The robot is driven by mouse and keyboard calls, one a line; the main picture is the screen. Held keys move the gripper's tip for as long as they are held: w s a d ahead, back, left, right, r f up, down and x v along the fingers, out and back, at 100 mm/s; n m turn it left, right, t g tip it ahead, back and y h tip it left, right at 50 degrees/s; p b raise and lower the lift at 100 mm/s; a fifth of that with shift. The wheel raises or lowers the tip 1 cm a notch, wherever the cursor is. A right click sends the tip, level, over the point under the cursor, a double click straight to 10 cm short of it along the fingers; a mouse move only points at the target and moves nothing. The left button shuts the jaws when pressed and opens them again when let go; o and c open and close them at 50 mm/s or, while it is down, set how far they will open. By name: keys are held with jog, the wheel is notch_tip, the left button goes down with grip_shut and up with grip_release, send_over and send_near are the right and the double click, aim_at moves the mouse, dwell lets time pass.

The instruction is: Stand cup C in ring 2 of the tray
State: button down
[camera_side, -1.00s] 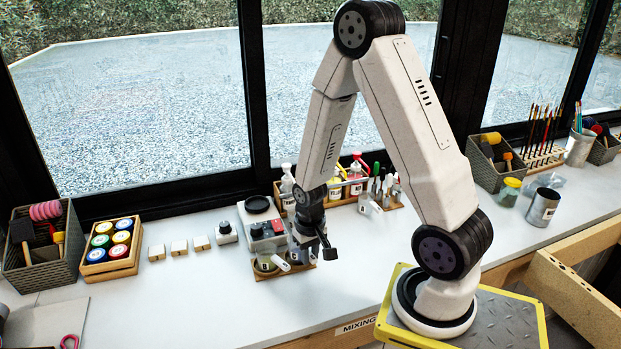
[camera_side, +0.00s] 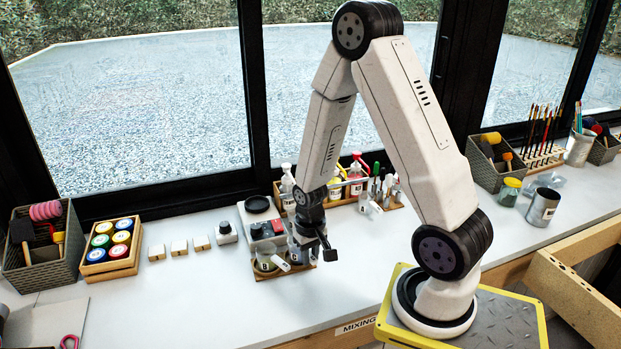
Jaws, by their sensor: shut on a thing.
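My gripper (camera_side: 303,256) points down over the right part of a small wooden tray (camera_side: 262,278) and is shut on a cup (camera_side: 296,257). The held cup is small and mostly hidden by the fingers. I cannot read its letter or tell whether its base touches the tray. Another small cup (camera_side: 265,264) with a pale label stands on the tray's left part. A white piece (camera_side: 282,265) slants between the two cups; I cannot tell what it belongs to. The ring numbers are too small to read.
Just behind the tray is a device with red and black parts (camera_side: 266,229). A wooden rack with bottles (camera_side: 335,190) stands behind it. At left are small blocks (camera_side: 179,248), a crate of coloured jars (camera_side: 110,245) and a basket (camera_side: 45,250). The counter front-left of the tray is clear.

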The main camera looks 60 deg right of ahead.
jog(key=shift+f, duration=0.3)
jog(key=shift+c, duration=2.4)
grip_release()
jog(key=shift+r, duration=0.25)
jog(key=shift+r, duration=3.7)
jog(key=a+r+n+t, duration=0.2)
jog(key=a+r+n, duration=0.2)
jog(key=a, duration=0.7)
jog(key=n, duration=0.2)
jog(key=shift+w+a+n+t, duration=0.2)
jog(key=shift+a+n+t, duration=0.1)
jog(key=shift+a, duration=0.1)
